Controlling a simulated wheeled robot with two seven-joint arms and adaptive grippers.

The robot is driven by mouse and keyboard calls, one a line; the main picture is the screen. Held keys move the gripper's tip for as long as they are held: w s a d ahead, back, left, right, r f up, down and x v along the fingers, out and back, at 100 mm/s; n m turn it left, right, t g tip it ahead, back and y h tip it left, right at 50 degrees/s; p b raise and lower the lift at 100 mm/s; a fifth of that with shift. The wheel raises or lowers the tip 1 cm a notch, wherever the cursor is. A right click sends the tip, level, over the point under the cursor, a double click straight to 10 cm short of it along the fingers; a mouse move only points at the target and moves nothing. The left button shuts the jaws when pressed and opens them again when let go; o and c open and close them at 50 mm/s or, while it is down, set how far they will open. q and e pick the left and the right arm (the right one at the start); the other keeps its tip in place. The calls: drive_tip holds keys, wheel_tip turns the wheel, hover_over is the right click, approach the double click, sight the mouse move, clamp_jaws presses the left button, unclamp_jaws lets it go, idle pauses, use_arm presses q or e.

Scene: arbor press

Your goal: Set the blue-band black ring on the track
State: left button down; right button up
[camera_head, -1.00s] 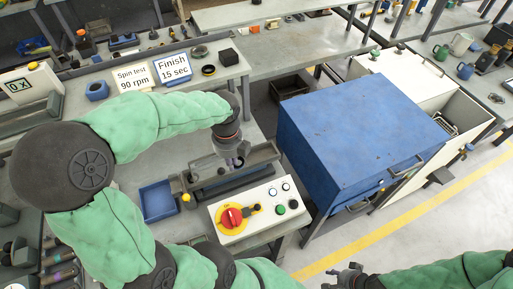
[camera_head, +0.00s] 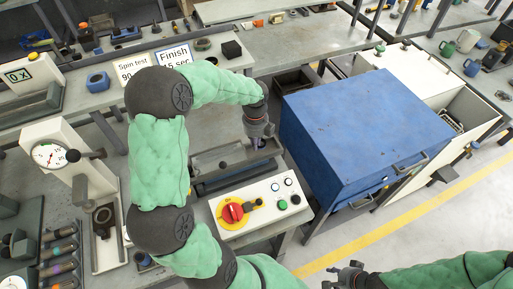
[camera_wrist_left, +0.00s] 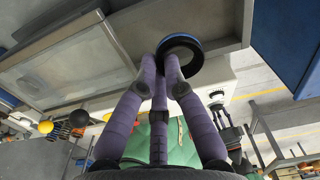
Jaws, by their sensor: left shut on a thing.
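My left gripper (camera_head: 260,145) is at the right end of the long grey trough (camera_head: 205,163) that seems to be the track, behind the white control box. In the left wrist view its purple fingers (camera_wrist_left: 167,72) are shut on the black ring with the blue band (camera_wrist_left: 194,44). The ring is tilted there and overlaps the trough's grey wall (camera_wrist_left: 215,45); whether it touches it I cannot tell. In the head view the ring is mostly hidden by the gripper. My right gripper (camera_head: 346,275) is low at the bottom edge, away from the bench; its finger opening is unclear.
The control box (camera_head: 258,205) with a red knob stands in front of the trough. A blue cabinet (camera_head: 365,125) is close on the right. The press with a dial (camera_head: 55,155) stands at the left. Sign cards (camera_head: 174,55) stand on the back bench.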

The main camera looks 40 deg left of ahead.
sight(257, 153)
use_arm(q)
drive_tip(key=shift+w+f, duration=0.15)
drive_tip(key=shift+f, duration=0.1)
drive_tip(key=shift+w+f+b, duration=0.15)
drive_tip(key=shift+f, duration=0.7)
drive_tip(key=shift+w+f+b, duration=0.1)
drive_tip(key=shift+f+b, duration=0.05)
drive_tip(key=shift+f, duration=0.7)
drive_tip(key=shift+f, duration=0.4)
drive_tip(key=c, duration=1.6)
unclamp_jaws()
drive_tip(key=shift+c, duration=0.2)
wheel_tip(257, 153, up, 13)
drive_tip(key=p, duration=0.2)
drive_tip(key=shift+a+f, duration=0.1)
